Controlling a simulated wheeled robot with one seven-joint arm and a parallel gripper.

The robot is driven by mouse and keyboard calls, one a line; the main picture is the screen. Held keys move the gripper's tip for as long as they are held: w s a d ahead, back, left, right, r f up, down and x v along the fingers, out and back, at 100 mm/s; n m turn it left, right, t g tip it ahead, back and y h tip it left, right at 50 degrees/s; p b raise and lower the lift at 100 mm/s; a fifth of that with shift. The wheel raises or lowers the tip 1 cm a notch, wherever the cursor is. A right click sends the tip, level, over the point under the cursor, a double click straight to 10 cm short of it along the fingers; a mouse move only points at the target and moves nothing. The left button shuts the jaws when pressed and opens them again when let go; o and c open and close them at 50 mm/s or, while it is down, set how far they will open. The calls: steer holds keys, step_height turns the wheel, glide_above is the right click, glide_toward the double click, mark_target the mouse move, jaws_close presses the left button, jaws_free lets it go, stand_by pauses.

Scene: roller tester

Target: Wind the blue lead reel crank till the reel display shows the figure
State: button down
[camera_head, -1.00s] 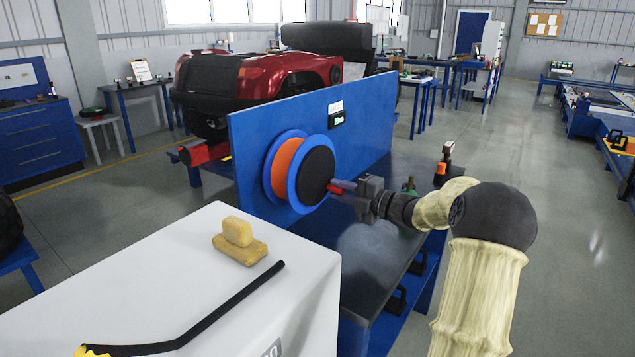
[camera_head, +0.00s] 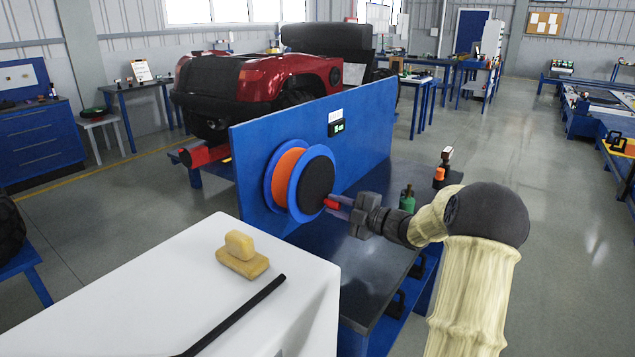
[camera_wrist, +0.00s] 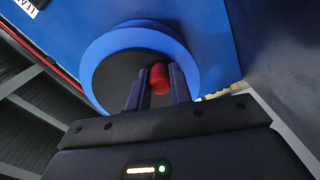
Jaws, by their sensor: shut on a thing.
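The lead reel has blue rims (camera_head: 280,203), an orange winding (camera_head: 286,176) and a black disc face (camera_head: 317,186), and is mounted on an upright blue panel. The red crank handle (camera_head: 331,204) sits at the lower right edge of the black disc. My gripper (camera_head: 336,206) is shut on this handle. In the wrist view, the red handle (camera_wrist: 160,78) lies between the two fingers, in front of the black disc (camera_wrist: 118,75). The small reel display (camera_head: 337,128) is lit green at the panel's upper part; its figure is too small to read.
A white box top (camera_head: 190,290) with a yellow block (camera_head: 242,258) and a black bar (camera_head: 235,315) stands at the front left. A green bottle (camera_head: 407,200) and an orange item (camera_head: 439,176) stand on the dark bench right of my gripper. A red vehicle (camera_head: 262,78) is behind the panel.

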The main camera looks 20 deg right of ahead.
mark_target(312, 210)
steer(key=shift+s+a+m+p, duration=0.15)
steer(key=shift+a+m+p, duration=0.25)
steer(key=shift+m, duration=0.3)
steer(key=a+m+p, duration=0.1)
steer(key=m+p, duration=0.1)
steer(key=s+a+m+p, duration=0.1)
steer(key=m+p, duration=0.1)
steer(key=p, duration=0.1)
steer(key=shift+s, duration=0.15)
steer(key=shift+a+f+m, duration=0.1)
steer(key=shift+f+m, duration=0.1)
steer(key=shift+m, duration=0.2)
steer(key=shift+s+r+p, duration=0.1)
steer(key=shift+p, duration=0.25)
steer(key=m+p, duration=0.1)
steer(key=p, duration=0.1)
steer(key=a+m+p, duration=0.1)
steer(key=m+p, duration=0.1)
steer(key=shift+s+a+r, duration=0.1)
steer(key=shift+s+r, duration=0.25)
steer(key=shift+s, duration=0.05)
steer(key=shift+s+a+r+m+p, duration=0.15)
steer(key=shift+a+m+p, duration=0.15)
steer(key=shift+m+p, duration=0.4)
